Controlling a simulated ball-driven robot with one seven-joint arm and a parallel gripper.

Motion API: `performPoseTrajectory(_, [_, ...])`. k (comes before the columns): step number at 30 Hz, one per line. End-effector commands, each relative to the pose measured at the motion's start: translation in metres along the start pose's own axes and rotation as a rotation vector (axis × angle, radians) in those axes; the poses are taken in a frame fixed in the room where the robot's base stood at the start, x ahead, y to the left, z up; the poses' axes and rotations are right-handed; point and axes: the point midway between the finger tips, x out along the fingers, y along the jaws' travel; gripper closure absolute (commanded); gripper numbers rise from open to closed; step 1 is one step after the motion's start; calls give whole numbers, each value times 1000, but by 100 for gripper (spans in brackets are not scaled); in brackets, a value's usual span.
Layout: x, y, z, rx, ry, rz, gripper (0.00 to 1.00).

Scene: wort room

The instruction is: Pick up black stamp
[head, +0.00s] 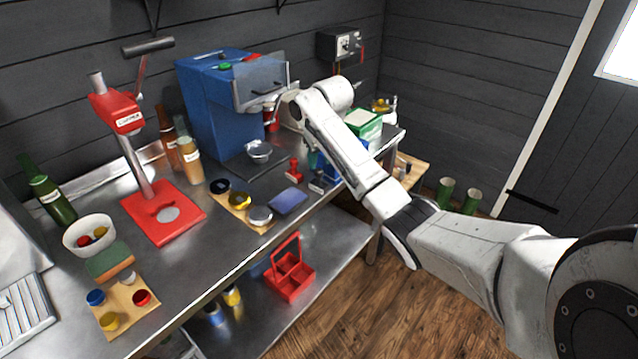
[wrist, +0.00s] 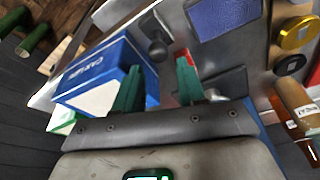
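The black stamp (head: 317,183) stands on the steel bench, right of the blue ink pad (head: 288,201). In the wrist view the black stamp (wrist: 155,38), with its round dark knob, lies beyond the gap between my fingertips, apart from them. My gripper (wrist: 159,76) is open and empty, with two green fingers spread. In the head view my arm hides most of the gripper. A red stamp (head: 295,169) stands just behind the black one. In the wrist view it is mostly hidden by the right finger.
A blue lettered box (wrist: 103,80) is close to the left finger. A red capper (head: 165,212), brown bottles (head: 168,140), a blue machine (head: 215,105) and several round tins, one yellow (head: 240,199), crowd the bench. A red caddy (head: 289,275) sits on the lower shelf.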

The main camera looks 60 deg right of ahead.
Motion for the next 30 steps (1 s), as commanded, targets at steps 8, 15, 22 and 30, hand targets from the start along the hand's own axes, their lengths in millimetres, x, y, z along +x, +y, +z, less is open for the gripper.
performPoseTrajectory(8, [30, 3, 4, 1, -3, 0, 60])
performPoseTrajectory(15, [52, 2, 4, 0, 0, 0, 60])
performPoseTrajectory(22, [53, 2, 4, 0, 1, -1, 62])
performPoseTrajectory(30, [53, 1, 4, 0, 1, -1, 88])
